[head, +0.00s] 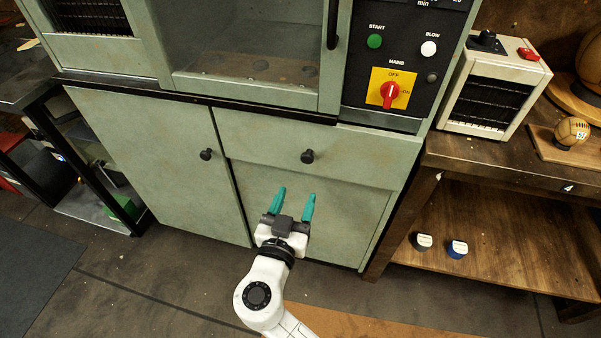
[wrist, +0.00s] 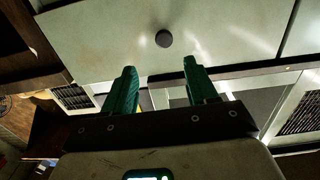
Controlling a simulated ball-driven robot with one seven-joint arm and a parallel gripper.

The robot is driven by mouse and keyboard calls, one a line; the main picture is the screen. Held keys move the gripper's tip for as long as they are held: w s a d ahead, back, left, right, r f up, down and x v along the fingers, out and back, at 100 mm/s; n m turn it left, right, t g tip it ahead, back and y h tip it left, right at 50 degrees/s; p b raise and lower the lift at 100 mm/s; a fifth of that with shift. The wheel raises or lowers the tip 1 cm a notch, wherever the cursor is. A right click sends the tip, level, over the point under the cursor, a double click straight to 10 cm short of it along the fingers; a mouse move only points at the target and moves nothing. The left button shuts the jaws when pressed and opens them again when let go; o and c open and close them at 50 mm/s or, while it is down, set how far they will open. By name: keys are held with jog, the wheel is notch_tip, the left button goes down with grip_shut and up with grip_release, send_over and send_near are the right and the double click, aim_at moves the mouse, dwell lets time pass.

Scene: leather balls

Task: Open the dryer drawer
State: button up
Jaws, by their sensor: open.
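The dryer (head: 130,135) is a pale green cabinet with a glazed chamber above and a control panel at the upper right. Its drawer (head: 350,158) is a wide front below the dark ledge, with a round black knob (head: 307,156) in the middle. The drawer front looks shut. My gripper (head: 294,193) is open and empty, with teal fingers, below and in front of the knob and apart from it. In the wrist view the knob (wrist: 164,38) shows beyond the two fingertips, roughly between them.
A left cupboard door (head: 165,160) has its own black knob (head: 206,154). The panel holds a red switch (head: 390,92). At right stands a wooden workbench (head: 490,155) with a heater-like box (head: 490,90) and a leather ball (head: 571,132). The floor before the dryer is mostly clear.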

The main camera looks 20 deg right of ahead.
aim_at(307, 160)
jog(key=x, duration=0.5)
jog(key=p+x, duration=0.1)
jog(key=x, duration=0.4)
jog(key=shift+w+a+r, duration=0.1)
jog(key=shift+w, duration=0.4)
grip_shut()
